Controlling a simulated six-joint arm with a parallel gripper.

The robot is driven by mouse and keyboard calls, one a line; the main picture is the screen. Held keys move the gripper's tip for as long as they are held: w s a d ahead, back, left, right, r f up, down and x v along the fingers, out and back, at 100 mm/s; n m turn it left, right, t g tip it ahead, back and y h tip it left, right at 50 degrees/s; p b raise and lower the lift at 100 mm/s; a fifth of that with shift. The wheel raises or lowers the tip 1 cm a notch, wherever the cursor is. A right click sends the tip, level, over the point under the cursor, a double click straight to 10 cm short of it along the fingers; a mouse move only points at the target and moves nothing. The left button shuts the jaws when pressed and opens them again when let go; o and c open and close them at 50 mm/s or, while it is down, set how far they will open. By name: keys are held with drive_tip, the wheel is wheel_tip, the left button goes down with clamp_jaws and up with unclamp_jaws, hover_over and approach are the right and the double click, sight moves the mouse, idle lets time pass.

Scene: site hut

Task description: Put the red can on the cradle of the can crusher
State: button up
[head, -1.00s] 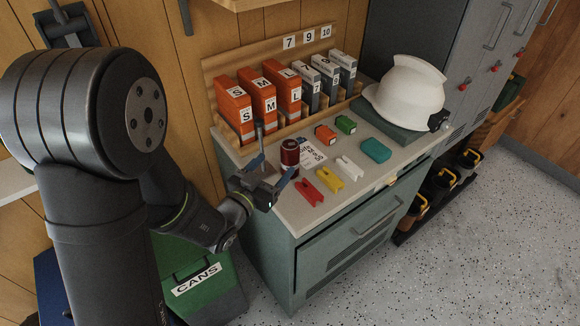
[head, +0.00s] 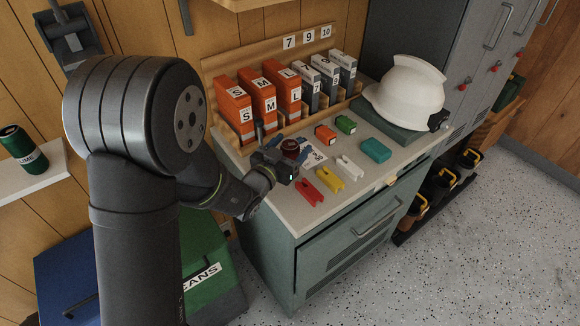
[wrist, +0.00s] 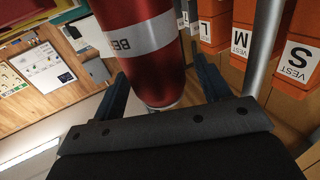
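The red can (head: 290,147) stands on the bench top, partly hidden behind my gripper (head: 283,161) in the head view. In the wrist view the red can (wrist: 150,75), with a pale lettered band, shows between the two dark fingers of my gripper (wrist: 163,88). The fingers are spread, with a gap visible beside the can, so it does not look clamped. A dark metal device with a lever, which looks like the can crusher (head: 72,40), is on the wall at the upper left. Its cradle is hard to make out.
A green can (head: 20,146) stands on a white shelf (head: 38,178) at the left. Colored blocks lie on the bench (head: 308,222), right of the can. Orange and grey binders (head: 262,98) stand behind it; a white helmet (head: 405,92) is farther right. Green and blue bins are below.

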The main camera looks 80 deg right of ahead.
drive_tip(key=c, duration=1.3)
drive_tip(key=shift+r, duration=0.1)
